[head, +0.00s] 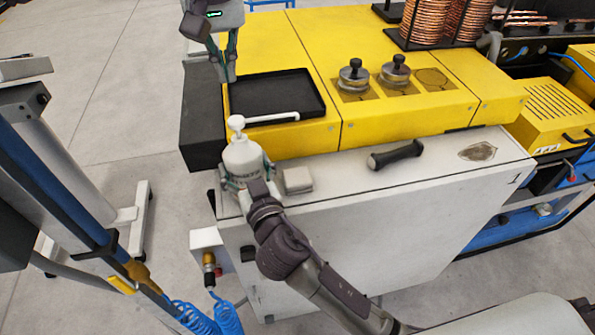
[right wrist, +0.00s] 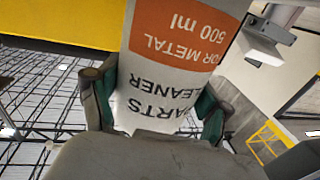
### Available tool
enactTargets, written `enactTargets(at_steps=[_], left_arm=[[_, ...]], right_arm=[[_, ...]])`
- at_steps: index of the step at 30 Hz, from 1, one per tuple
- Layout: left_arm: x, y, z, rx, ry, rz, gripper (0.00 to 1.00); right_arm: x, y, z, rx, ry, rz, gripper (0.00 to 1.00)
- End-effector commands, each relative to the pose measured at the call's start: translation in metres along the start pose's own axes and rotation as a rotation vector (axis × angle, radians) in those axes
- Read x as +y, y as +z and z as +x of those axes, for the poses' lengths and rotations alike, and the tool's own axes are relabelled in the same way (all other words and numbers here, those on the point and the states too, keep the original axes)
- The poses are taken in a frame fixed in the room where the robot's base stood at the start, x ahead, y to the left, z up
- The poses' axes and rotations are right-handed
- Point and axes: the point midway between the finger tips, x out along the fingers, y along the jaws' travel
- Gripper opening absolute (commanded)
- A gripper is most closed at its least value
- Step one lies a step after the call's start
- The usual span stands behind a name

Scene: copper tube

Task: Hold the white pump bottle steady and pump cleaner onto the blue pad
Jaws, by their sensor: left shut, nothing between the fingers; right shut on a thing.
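The white pump bottle (head: 243,158) stands upright at the left end of the white bench top. Its pump head (head: 236,122) has a long spout pointing right, over the black tray's front edge. My right gripper (head: 246,183) is shut around the bottle's lower body. In the right wrist view the bottle (right wrist: 172,62) sits between green-edged fingers, its orange-and-white label upside down. My left gripper (head: 231,78) is shut and empty, pointing down over the tray's back left corner, behind the pump head. No blue pad shows; a small pale grey block (head: 298,180) lies right of the bottle.
The black tray (head: 310,79) lies on the yellow machine top. Two metal pots with black knobs (head: 354,72) stand to its right. A black-handled tool (head: 396,155) and a grey patch (head: 477,152) lie on the white bench (head: 430,185). Bench space between block and tool is clear.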

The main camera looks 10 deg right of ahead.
Motion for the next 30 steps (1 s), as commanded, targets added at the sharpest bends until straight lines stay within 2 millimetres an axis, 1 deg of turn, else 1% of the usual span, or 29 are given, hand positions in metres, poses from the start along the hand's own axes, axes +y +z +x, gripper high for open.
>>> enactTargets(at_steps=[1, 8, 9, 11, 12, 13, 23, 26, 30], left_arm=[[-0.002, -0.001, 0.001, -0.002, 0.001, -0.005, 0.0], [-0.002, -0.001, 0.001, -0.002, 0.001, -0.005, 0.0], [-0.002, -0.001, 0.001, -0.002, 0.001, -0.005, 0.0], [-0.002, -0.001, 0.001, -0.002, 0.001, -0.005, 0.0], [-0.002, -0.001, 0.001, -0.002, 0.001, -0.005, 0.0], [-0.002, -0.001, 0.001, -0.002, 0.001, -0.005, 0.0], [-0.002, -0.001, 0.001, -0.001, 0.001, -0.004, 0.0], [-0.002, -0.001, 0.001, -0.001, 0.001, -0.004, 0.0], [-0.002, -0.001, 0.0, -0.001, 0.001, -0.004, 0.0]], right_arm=[[0.0, -0.003, 0.0, 0.007, -0.001, 0.001, 0.08], [0.0, -0.003, 0.0, 0.007, -0.001, 0.001, 0.08], [0.0, -0.003, 0.0, 0.007, -0.001, 0.001, 0.81], [0.0, -0.003, 0.0, 0.006, -0.001, 0.001, 0.91], [0.0, -0.003, 0.0, 0.006, -0.001, 0.001, 0.98], [0.0, -0.002, 0.0, 0.005, -0.001, 0.001, 1.0], [0.0, -0.001, -0.001, 0.001, 0.0, 0.0, 1.0], [0.0, 0.001, -0.006, -0.001, -0.001, 0.001, 1.0], [0.001, 0.0, -0.024, 0.0, -0.001, 0.003, 1.0]])
